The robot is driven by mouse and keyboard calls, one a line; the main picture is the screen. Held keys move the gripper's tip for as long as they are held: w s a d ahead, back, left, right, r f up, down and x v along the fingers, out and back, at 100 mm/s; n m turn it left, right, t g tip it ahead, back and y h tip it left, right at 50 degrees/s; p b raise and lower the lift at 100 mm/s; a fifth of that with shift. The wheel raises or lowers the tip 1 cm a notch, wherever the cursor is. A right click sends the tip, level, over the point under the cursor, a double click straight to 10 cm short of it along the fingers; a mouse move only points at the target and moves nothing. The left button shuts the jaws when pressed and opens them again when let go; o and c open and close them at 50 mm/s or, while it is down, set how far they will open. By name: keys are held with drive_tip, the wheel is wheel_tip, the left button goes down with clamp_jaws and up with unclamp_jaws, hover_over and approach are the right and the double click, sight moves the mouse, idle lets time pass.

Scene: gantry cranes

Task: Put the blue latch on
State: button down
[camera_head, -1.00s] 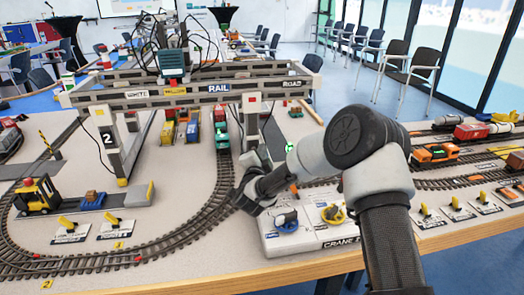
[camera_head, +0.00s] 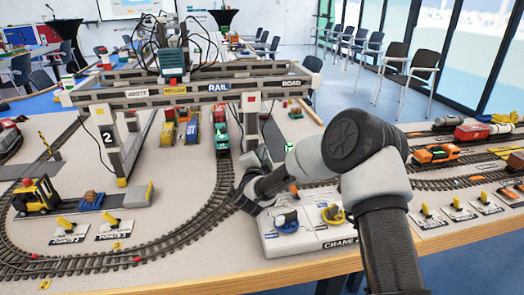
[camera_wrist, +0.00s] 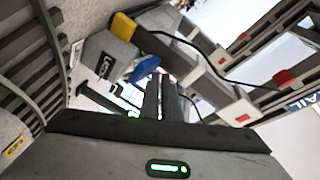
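The crane control box (camera_head: 310,240) stands near the front table edge in the head view. A blue-based part with a dark lever (camera_head: 286,220), perhaps the blue latch, is on its left half; a yellow part (camera_head: 333,214) is on its right half. My gripper (camera_head: 245,203) is low, just left of the box and apart from the blue part. In the wrist view, dark finger-like bars (camera_wrist: 160,98) stand close together, with a small blue thing (camera_wrist: 146,70) beyond them. I cannot tell whether this is the latch or whether my gripper is open.
The gantry crane (camera_head: 215,92) spans the tracks behind my gripper. Its near right leg (camera_head: 251,125) is close to my arm. A curved track (camera_head: 205,220) runs left of the box. Trains stand at right.

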drive_tip(key=shift+w+a+f+b, duration=0.1)
drive_tip(key=shift+w+f+b, duration=0.1)
drive_tip(key=shift+f, duration=0.3)
drive_tip(key=shift+w+a+f+b, duration=0.1)
drive_tip(key=shift+w+f+b, duration=0.05)
drive_tip(key=shift+f, duration=0.3)
idle(0.6)
drive_tip(key=shift+s+d+r+p, duration=0.25)
drive_tip(key=shift+s+r+p, duration=0.15)
drive_tip(key=shift+s+r, duration=0.4)
drive_tip(key=shift+s+d+r+p, duration=0.2)
drive_tip(key=shift+s+r+p, duration=0.3)
drive_tip(key=shift+r, duration=0.4)
drive_tip(key=shift+s+r, duration=0.1)
drive_tip(key=shift+s+r, duration=0.1)
drive_tip(key=shift+r, duration=0.1)
drive_tip(key=shift+s+d+r+p, duration=0.25)
drive_tip(key=shift+s+r+p, duration=0.15)
drive_tip(key=shift+s+r, duration=0.4)
drive_tip(key=shift+s+d+r+p, duration=0.2)
drive_tip(key=shift+s+r+p, duration=0.15)
drive_tip(key=shift+s+r, duration=0.4)
